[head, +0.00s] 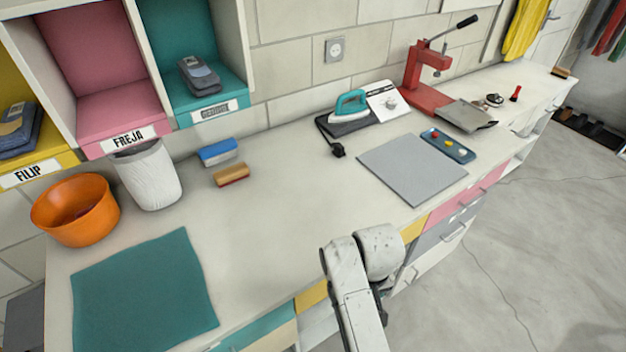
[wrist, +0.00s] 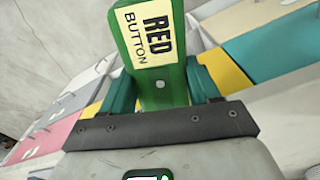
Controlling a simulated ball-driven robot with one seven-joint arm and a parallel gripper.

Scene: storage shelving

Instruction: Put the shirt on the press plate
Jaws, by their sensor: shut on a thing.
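My gripper (wrist: 160,88) shows in the wrist view with its teal fingers shut on a green block (wrist: 150,50) labelled "RED BUTTON". In the head view my arm reaches over the front edge of the counter, and the gripper itself is hidden. The red press (head: 425,80) stands at the back right, with its grey plate (head: 468,115) in front, apparently bare. I cannot tell which cloth is the shirt: a folded blue-grey item (head: 198,75) lies in the teal cubby, folded dark cloth (head: 18,130) lies in the yellow cubby, and a yellow garment (head: 524,28) hangs at the back right.
A teal mat (head: 145,295), orange bowl (head: 75,210) and white bin (head: 147,175) occupy the left. A grey board (head: 411,168), button tray (head: 447,147) and teal iron (head: 351,104) occupy the right. Two small brushes or blocks (head: 218,152) lie near the wall. The counter's middle is clear.

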